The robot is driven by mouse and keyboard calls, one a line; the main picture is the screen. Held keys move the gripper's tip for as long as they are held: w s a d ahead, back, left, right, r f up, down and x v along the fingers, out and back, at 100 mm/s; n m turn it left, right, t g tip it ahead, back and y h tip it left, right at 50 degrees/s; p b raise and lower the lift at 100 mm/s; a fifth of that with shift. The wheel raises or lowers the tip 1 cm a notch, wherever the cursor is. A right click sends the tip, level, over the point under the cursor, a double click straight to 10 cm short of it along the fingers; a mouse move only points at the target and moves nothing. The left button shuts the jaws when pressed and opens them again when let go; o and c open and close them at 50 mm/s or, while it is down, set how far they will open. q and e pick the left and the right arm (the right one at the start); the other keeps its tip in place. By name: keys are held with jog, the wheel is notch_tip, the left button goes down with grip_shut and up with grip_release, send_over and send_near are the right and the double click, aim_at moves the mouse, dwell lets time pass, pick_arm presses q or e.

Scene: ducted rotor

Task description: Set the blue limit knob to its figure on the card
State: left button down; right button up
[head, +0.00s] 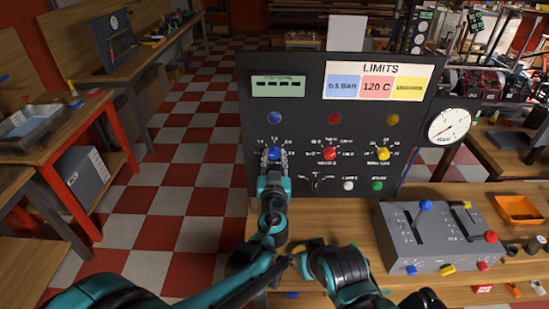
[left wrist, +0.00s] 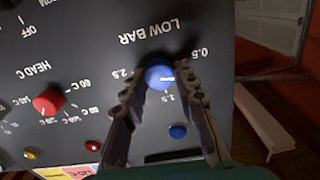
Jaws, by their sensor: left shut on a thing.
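The blue limit knob (head: 275,154) is on the dark upright panel (head: 310,213) under a blue lamp. My left gripper (head: 274,158) is at it. In the left wrist view, which shows the panel upside down, the left gripper (left wrist: 162,85) is shut on the blue knob (left wrist: 160,76), a finger on each side. The scale around it reads 0.5, 1.5 and 2.5; a pale mark shows on the knob, but its exact reading is unclear. The LIMITS card (head: 380,79) shows 0.5 BAR on its blue field. My right gripper's fingers do not show.
A red knob (head: 330,153) and a yellow knob (head: 383,154) sit to the right on the panel. A round gauge (head: 449,126) stands at its right edge. A grey lever box (head: 435,236) and an orange tray (head: 519,209) are on the bench at the right.

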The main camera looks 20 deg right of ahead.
pick_arm(q)
jog(key=n, duration=0.4)
jog(key=shift+n, duration=0.4)
dwell(0.4)
jog(key=c, duration=1.2)
grip_release()
jog(key=shift+s, duration=0.1)
jog(key=v, duration=1.1)
jog(key=shift+s+a, duration=0.2)
jog(key=shift+s, duration=0.15)
